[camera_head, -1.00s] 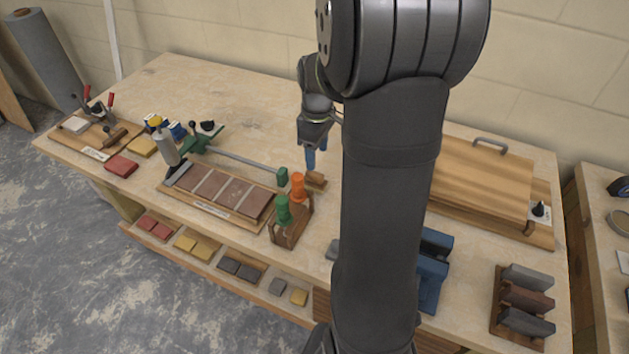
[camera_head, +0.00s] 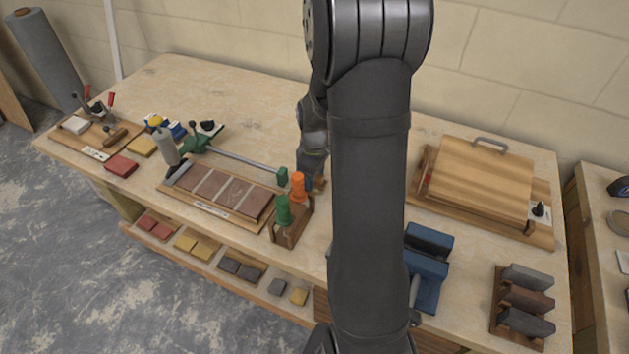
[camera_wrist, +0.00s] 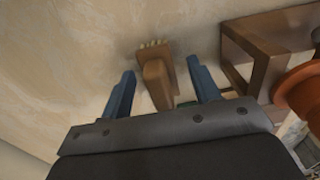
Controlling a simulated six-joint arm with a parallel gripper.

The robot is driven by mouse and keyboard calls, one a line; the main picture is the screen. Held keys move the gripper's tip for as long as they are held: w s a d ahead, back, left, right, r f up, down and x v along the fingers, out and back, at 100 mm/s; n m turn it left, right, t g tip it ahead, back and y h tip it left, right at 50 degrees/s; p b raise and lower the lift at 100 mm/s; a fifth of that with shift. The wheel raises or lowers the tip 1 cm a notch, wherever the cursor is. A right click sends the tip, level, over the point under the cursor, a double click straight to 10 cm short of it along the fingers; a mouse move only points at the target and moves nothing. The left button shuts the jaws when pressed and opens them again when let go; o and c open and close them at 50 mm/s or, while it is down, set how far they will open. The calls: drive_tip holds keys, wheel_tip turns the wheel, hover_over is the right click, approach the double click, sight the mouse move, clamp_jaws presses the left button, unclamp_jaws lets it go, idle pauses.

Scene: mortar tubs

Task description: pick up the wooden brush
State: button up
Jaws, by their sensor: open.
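The wooden brush (camera_wrist: 157,84) lies on the table in the wrist view, its brown handle pointing toward my gripper and its pale bristles at the far end. My gripper (camera_wrist: 160,82) is open, with one blue finger on each side of the brush handle. I see no contact between fingers and handle. In the head view, only a small brown bit of the brush (camera_head: 319,183) shows beside my gripper (camera_head: 309,183); my arm hides most of that area.
A wooden rack (camera_head: 290,232) with orange and green handled tools stands close to my gripper, and also shows at the right of the wrist view (camera_wrist: 262,50). A tile board (camera_head: 217,192) and a clamp bar lie to the left. A blue vise (camera_head: 428,268) stands right of my arm.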

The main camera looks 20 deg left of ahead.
drive_tip(key=c, duration=1.1)
drive_tip(key=shift+r, duration=0.1)
drive_tip(key=shift+r, duration=0.6)
wheel_tip(320, 180, up, 3)
drive_tip(key=shift+f, duration=0.2)
drive_tip(key=d+r, duration=0.2)
drive_tip(key=d, duration=0.2)
drive_tip(key=d+r, duration=0.2)
drive_tip(key=d, duration=0.1)
drive_tip(key=d+r, duration=0.3)
drive_tip(key=d, duration=0.1)
drive_tip(key=shift+w+d, duration=0.15)
drive_tip(key=shift+d, duration=0.2)
